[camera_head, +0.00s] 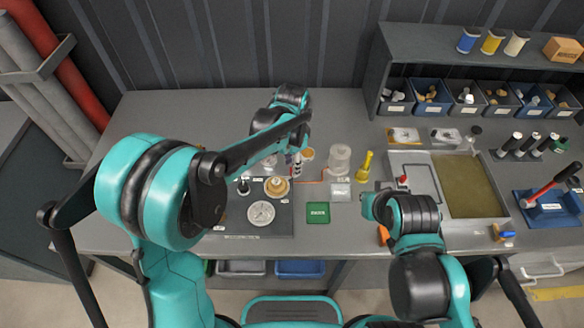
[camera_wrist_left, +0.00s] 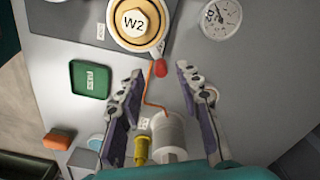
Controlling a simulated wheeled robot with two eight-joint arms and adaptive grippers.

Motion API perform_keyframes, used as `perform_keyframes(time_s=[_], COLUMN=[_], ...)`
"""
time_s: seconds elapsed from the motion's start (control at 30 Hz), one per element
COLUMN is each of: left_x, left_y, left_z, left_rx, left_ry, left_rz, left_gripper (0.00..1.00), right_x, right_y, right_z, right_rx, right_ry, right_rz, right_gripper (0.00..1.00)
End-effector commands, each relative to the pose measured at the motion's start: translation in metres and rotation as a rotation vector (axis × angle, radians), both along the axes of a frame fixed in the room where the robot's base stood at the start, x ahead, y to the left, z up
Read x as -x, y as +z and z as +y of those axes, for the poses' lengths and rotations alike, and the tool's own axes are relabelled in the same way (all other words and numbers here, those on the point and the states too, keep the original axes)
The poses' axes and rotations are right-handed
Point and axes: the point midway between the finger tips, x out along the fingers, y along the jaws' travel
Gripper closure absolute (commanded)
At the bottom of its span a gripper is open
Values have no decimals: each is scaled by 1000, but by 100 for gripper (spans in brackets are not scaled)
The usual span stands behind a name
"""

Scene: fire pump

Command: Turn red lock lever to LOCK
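A small red knob (camera_wrist_left: 160,68), which looks like the end of the red lock lever, sits beside the brass W2 fitting (camera_wrist_left: 135,20) in the left wrist view. Lever arm and LOCK marking cannot be made out. My left gripper (camera_wrist_left: 159,74) is open, its two fingers apart on either side of the red knob in that view; I see no clear contact. In the head view my left gripper (camera_head: 298,152) points down behind the brass fitting (camera_head: 276,187), and its arm hides part of the panel. My right gripper (camera_head: 370,207) is low over the table's front; its fingers are not clear.
A round gauge (camera_head: 261,213) lies on the dark panel. A green pad (camera_head: 318,213), a clear cylinder (camera_head: 340,159) and a yellow tool (camera_head: 365,167) stand right of it. An orange line (camera_wrist_left: 148,92) runs near the knob. A tray (camera_head: 470,185) lies further right.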

Motion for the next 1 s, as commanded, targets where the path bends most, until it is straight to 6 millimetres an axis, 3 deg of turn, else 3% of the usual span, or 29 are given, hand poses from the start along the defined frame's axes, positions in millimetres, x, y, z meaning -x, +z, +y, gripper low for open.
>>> perform_keyframes(time_s=[0.2,0.47,0.5,0.63,1.0], left_x=[0,0,0,0,1], left_y=[-22,-23,-23,-23,-23], left_z=[0,0,0,0,-1], left_rx=[0,0,0,0,0], left_ry=[1,1,1,1,-19], left_rz=[0,0,0,0,0], left_gripper=[65,65,68,100,100], right_x=[0,0,0,0,0], right_y=[-7,-6,-6,-6,-6], right_z=[0,0,0,0,0], right_rx=[0,0,0,0,0], right_ry=[0,0,0,0,0], right_rz=[0,0,0,0,0], right_gripper=[100,100,100,100,100])
